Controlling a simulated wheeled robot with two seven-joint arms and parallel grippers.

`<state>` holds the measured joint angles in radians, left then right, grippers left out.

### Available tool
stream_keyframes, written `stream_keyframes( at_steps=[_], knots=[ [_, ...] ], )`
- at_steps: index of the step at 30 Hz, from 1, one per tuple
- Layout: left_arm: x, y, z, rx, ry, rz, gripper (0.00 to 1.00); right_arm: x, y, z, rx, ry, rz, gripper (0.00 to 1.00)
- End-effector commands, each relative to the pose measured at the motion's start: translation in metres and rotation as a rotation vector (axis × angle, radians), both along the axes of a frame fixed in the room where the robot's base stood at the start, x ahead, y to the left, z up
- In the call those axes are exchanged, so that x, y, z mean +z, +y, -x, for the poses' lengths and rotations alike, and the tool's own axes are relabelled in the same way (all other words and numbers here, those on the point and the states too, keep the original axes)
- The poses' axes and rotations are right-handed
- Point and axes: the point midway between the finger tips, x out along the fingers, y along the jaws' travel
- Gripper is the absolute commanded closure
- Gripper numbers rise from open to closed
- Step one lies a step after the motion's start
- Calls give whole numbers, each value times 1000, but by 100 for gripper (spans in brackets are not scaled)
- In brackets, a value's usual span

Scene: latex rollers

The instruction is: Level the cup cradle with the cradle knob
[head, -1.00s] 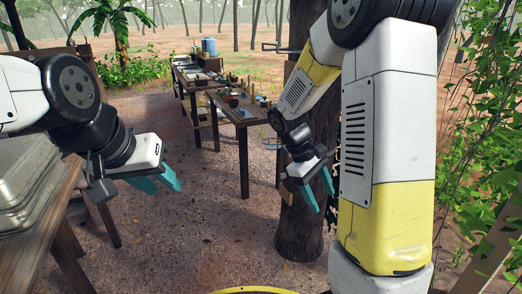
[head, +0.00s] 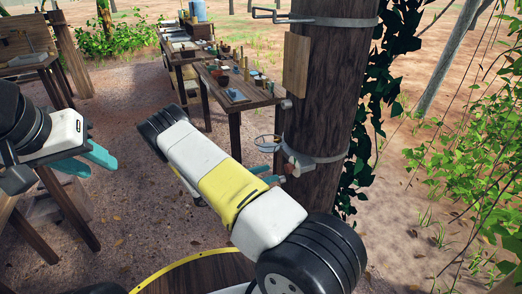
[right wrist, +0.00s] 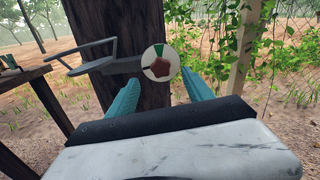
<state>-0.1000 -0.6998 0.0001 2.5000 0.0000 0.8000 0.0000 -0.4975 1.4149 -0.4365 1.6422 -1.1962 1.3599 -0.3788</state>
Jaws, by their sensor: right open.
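The cup cradle (head: 267,143), a thin grey ring on an arm, is fixed to the tree trunk (head: 322,90) by a metal band. In the right wrist view the cradle (right wrist: 88,52) is left of the knob, and its arm slopes down to the left in the picture. My left gripper (head: 88,162) is open and empty, away at left.
Benches with small items (head: 240,88) stand behind, left of the trunk. A wooden board (head: 296,62) and a hook (head: 268,13) are on the trunk above the cradle. Ivy (head: 365,130) hangs on the trunk's right side. A wire fence shows in the right wrist view.

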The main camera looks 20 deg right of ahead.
Motion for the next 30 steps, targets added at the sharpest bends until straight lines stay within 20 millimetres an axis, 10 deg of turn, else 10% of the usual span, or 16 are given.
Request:
stream_keyframes(
  at_steps=[15, 26, 30],
  knots=[
    [0, 0, 0, 0, 0, 0, 64, -1, -69, -5, -1, 1, 1, 40],
    [0, 0, 0, 0, 0, 0, 64, 0, -77, -6, 1, 1, 1, 40],
    [0, 0, 0, 0, 0, 0, 64, 0, -77, -6, 1, 1, 1, 61]
  ],
)
